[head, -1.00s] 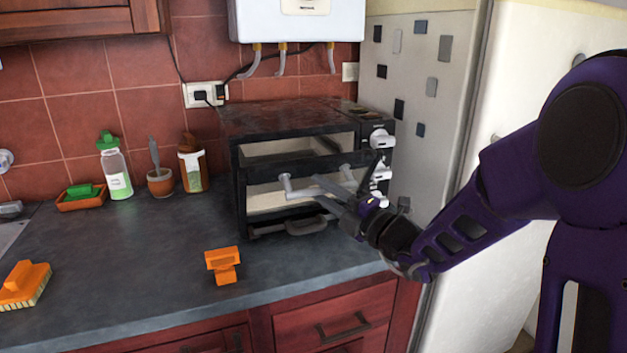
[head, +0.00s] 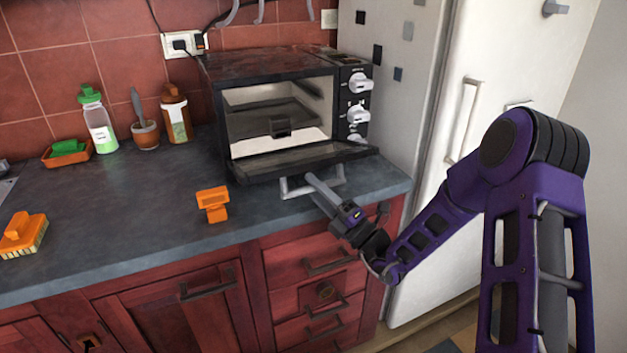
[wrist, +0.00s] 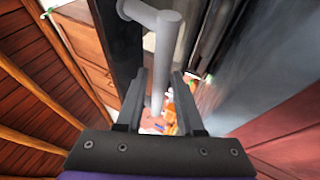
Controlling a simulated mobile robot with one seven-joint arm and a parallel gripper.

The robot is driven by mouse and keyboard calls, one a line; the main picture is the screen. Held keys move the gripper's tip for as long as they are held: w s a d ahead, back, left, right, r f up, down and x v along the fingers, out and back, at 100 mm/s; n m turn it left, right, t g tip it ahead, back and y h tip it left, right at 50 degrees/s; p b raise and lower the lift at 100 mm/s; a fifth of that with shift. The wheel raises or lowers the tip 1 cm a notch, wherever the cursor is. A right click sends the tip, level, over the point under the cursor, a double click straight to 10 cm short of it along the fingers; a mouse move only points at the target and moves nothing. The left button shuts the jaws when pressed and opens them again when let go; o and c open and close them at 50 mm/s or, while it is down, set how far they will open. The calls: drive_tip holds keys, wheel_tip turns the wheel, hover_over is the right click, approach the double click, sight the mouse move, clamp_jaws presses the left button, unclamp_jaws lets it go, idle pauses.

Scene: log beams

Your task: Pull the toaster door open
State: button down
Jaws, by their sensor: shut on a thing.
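The black toaster oven (head: 265,65) stands on the counter. Its door (head: 300,160) is folded down and out at the front, leaving the cavity with its rack open to view. The pale grey door handle (head: 288,190) sticks out below the door's front edge. My gripper (head: 318,184) is shut on this handle, reaching it from the lower right. In the wrist view, the handle's grey bar (wrist: 164,45) runs between the two fingers of my gripper (wrist: 159,85). The fingers hide part of the handle in the head view.
An orange clip-like object (head: 213,204) stands on the counter left of the toaster. A brush (head: 22,234), a green-capped bottle (head: 98,122) and jars are farther left. The white fridge (head: 415,120) stands at right; drawers (head: 315,265) lie below the counter.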

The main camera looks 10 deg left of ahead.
drive_tip(key=shift+f+n+y, duration=0.4)
drive_tip(key=shift+f+y, duration=0.1)
drive_tip(key=shift+f, duration=0.35)
drive_tip(key=shift+w, duration=0.1)
drive_tip(key=c, duration=0.7)
unclamp_jaws()
drive_tip(key=shift+a, duration=0.1)
drive_tip(key=v, duration=1.7)
drive_tip(key=shift+f, duration=0.15)
